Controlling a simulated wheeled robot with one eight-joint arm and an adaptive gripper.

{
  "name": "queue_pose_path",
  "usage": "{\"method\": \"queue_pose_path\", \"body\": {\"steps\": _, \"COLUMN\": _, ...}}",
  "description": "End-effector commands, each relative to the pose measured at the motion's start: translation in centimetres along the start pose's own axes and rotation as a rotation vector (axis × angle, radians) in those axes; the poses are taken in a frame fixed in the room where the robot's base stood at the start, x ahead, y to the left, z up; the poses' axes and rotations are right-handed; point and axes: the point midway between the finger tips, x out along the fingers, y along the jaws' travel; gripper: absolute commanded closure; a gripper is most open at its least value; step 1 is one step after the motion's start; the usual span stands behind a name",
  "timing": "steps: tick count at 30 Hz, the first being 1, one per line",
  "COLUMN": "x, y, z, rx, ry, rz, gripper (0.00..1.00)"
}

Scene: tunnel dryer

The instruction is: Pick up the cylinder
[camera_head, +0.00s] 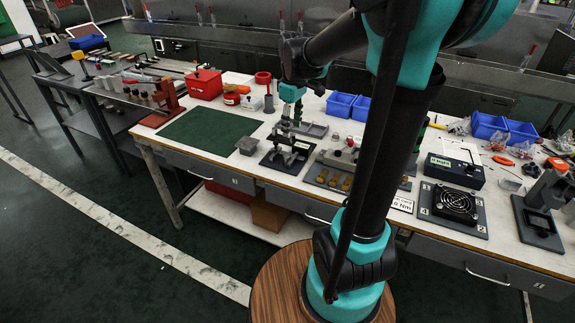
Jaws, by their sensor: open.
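My gripper (286,139) hangs low over a dark fixture plate (270,162) on the long workbench. It points down and is open. Grey metal parts (290,157) sit on that plate below or between the fingers; at this size I cannot tell their exact shape or whether the fingers touch them. A small upright grey cylinder-like piece (268,104) stands behind the gripper to the left. I cannot tell for certain which piece is the task's cylinder. My arm hides part of the bench right of the gripper.
A grey block (248,146) stands close left of the plate, beside a green mat (208,130). A red box (205,84) and blue bins (341,104) stand behind. A tray with brass-coloured pieces (321,177) lies to the right. The mat is clear.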

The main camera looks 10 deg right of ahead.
Motion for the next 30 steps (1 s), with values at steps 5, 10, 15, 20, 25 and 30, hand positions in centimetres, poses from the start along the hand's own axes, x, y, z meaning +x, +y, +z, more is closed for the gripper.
{"method": "queue_pose_path", "body": {"steps": 5, "x": -2.2, "y": 1.9, "z": -3.0, "rx": -0.169, "ry": -0.04, "rz": -0.045, "gripper": 0.55}}
{"method": "queue_pose_path", "body": {"steps": 10, "x": -1.9, "y": 2.2, "z": -3.5, "rx": -0.213, "ry": -0.049, "rz": -0.057, "gripper": 0.55}}
{"method": "queue_pose_path", "body": {"steps": 15, "x": 1.0, "y": 2.1, "z": -3.4, "rx": -0.212, "ry": -0.049, "rz": -0.056, "gripper": 0.55}}
{"method": "queue_pose_path", "body": {"steps": 20, "x": 4.1, "y": 1.9, "z": -3.2, "rx": -0.211, "ry": -0.048, "rz": -0.056, "gripper": 0.55}}
{"method": "queue_pose_path", "body": {"steps": 25, "x": 7.2, "y": 1.8, "z": -3.0, "rx": -0.21, "ry": -0.048, "rz": -0.056, "gripper": 0.55}}
{"method": "queue_pose_path", "body": {"steps": 30, "x": 9.1, "y": 1.6, "z": -2.9, "rx": -0.21, "ry": -0.048, "rz": -0.056, "gripper": 0.55}}
